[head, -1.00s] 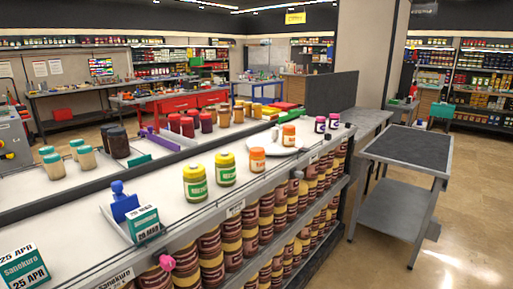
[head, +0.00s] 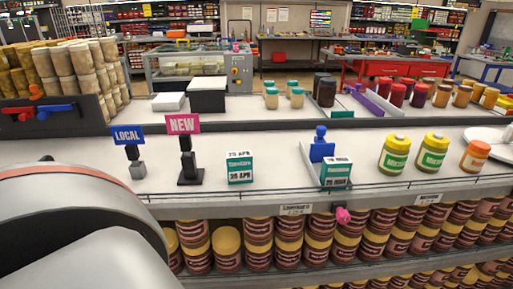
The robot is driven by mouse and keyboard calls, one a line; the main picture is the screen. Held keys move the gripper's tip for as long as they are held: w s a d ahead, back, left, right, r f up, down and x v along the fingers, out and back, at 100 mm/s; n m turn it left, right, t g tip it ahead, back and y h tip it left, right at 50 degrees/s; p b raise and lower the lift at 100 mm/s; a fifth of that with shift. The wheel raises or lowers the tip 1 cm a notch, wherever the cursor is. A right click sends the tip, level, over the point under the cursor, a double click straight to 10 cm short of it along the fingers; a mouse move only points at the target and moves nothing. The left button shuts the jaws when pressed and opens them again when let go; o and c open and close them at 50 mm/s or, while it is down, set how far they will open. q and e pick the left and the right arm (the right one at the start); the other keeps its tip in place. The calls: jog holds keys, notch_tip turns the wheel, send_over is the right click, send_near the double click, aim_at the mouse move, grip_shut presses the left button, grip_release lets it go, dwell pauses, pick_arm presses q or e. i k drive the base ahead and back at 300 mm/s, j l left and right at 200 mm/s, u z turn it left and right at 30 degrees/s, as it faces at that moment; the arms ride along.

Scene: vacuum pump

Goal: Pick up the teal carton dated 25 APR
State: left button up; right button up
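The teal carton dated 25 APR (head: 240,168) stands upright on the white counter top, left of the middle of the head view, with its label facing me. A second teal carton (head: 336,173) stands to its right in front of a blue pusher (head: 321,146); its small date looks like a MAR date, but I cannot read it surely. A grey link of my own arm fills the lower left. Neither gripper shows in the view.
A pink NEW sign (head: 183,124) and a blue LOCAL sign (head: 127,134) stand on black posts left of the carton. Green-yellow jars (head: 395,155) stand to the right. Shelves of brown jars (head: 227,249) lie below the counter's front edge. Counter around the carton is clear.

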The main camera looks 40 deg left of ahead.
aim_at(239, 165)
jog(key=u, duration=1.55)
